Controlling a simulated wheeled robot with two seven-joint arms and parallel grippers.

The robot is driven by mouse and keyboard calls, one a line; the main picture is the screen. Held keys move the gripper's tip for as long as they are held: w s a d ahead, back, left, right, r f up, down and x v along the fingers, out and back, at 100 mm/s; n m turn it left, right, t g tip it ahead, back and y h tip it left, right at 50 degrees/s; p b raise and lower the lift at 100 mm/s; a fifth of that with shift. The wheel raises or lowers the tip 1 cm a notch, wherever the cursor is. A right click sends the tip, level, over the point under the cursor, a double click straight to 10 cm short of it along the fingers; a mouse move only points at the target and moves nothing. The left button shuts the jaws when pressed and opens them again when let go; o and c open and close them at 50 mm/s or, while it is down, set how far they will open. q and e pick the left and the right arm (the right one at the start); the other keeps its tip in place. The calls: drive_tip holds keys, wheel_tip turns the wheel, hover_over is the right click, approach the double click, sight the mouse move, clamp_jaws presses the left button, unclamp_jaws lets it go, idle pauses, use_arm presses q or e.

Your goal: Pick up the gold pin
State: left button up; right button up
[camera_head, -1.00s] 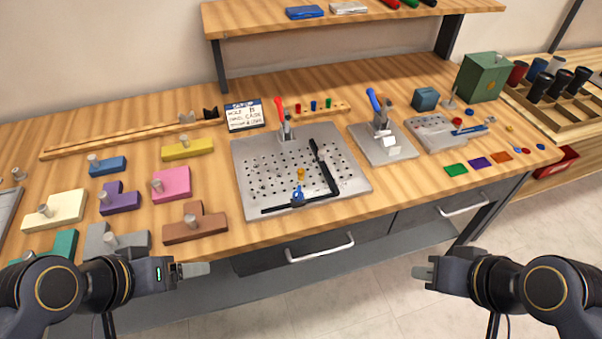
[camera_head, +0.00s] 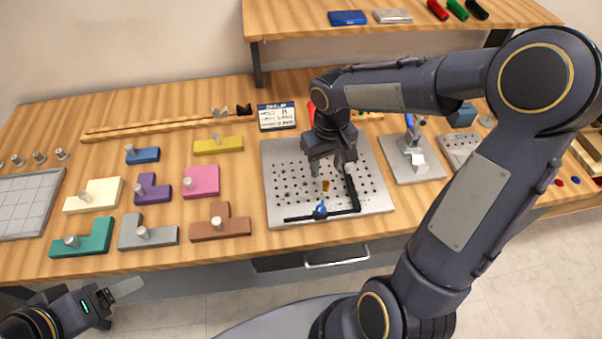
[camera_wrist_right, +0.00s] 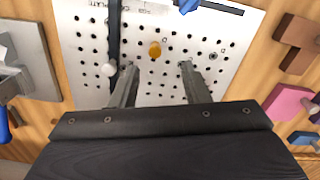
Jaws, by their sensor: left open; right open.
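The gold pin (camera_head: 325,185) stands in the perforated metal plate (camera_head: 283,207), near a black L-shaped bar (camera_head: 353,190). In the right wrist view the gold pin (camera_wrist_right: 155,49) shows just beyond the fingertips, between their lines and nearer the left finger. My right gripper (camera_head: 329,172) is open and empty above the plate, pointing down, a little behind the pin; its two fingers show in the wrist view (camera_wrist_right: 158,66). My left gripper (camera_head: 122,290) is open and empty off the table's front edge at the lower left.
A blue clamp part (camera_head: 320,210) sits on the plate in front of the pin. A fixture with a metal block (camera_head: 412,158) stands to the right. Coloured blocks, among them a brown one (camera_head: 220,222), lie to the left. A sign (camera_head: 276,116) stands behind.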

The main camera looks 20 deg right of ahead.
sight(327, 183)
drive_tip(key=shift+w+f, duration=0.15)
drive_tip(key=shift+f, duration=0.3)
drive_tip(key=f, duration=0.4)
drive_tip(key=f+p, duration=0.1)
drive_tip(key=f, duration=0.2)
drive_tip(key=shift+d, duration=0.4)
drive_tip(key=shift+c, duration=0.2)
drive_tip(key=shift+r, duration=0.1)
clamp_jaws()
